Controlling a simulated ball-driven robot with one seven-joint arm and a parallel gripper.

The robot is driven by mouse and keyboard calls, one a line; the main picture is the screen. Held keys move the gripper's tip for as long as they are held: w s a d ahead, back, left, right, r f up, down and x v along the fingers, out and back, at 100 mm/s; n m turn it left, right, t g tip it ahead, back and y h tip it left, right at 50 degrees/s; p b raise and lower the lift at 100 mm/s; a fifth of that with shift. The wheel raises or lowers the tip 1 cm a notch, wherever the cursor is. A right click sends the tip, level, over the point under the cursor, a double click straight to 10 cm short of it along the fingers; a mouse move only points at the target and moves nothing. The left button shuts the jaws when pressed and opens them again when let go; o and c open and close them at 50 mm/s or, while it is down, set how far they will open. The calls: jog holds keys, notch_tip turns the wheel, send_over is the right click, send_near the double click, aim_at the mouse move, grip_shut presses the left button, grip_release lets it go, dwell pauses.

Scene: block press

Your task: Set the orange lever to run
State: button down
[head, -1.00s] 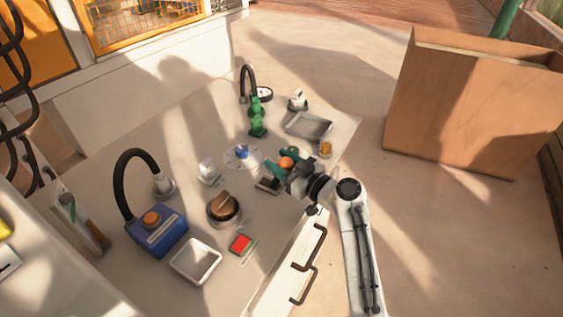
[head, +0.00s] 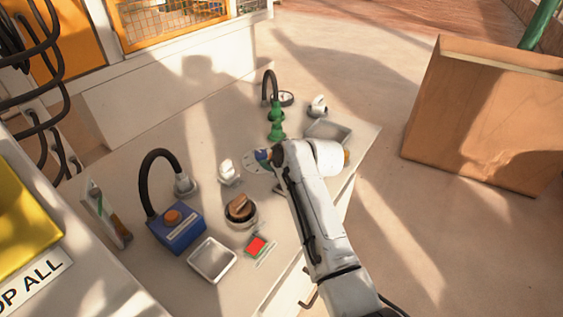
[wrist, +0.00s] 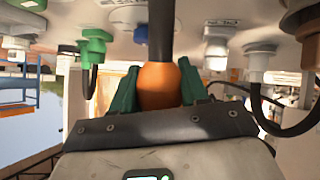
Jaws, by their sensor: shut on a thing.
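In the wrist view, the orange lever's round knob (wrist: 160,87) sits at the end of a thick black shaft (wrist: 161,30). The shaft runs up the picture toward the panel. My gripper (wrist: 158,76) has its green fingers shut on the orange knob, one on each side. In the head view, my white arm reaches over the far right part of the bench and hides both the gripper and the lever. I cannot read a run mark, so I cannot tell which position the lever is in.
A large wooden box (head: 480,115) stands right of the bench.

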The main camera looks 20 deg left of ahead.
jog(key=shift+w+a+f+b, duration=0.15)
jog(key=shift+a+b, duration=0.2)
jog(key=shift+b, duration=0.05)
jog(key=shift+w+a+f+b, duration=0.15)
jog(key=shift+a+b, duration=0.2)
jog(key=c, duration=0.6)
grip_release()
jog(key=shift+a, duration=0.1)
jog(key=p+v, duration=0.2)
jog(key=v, duration=0.8)
jog(key=shift+s+d+r, duration=0.25)
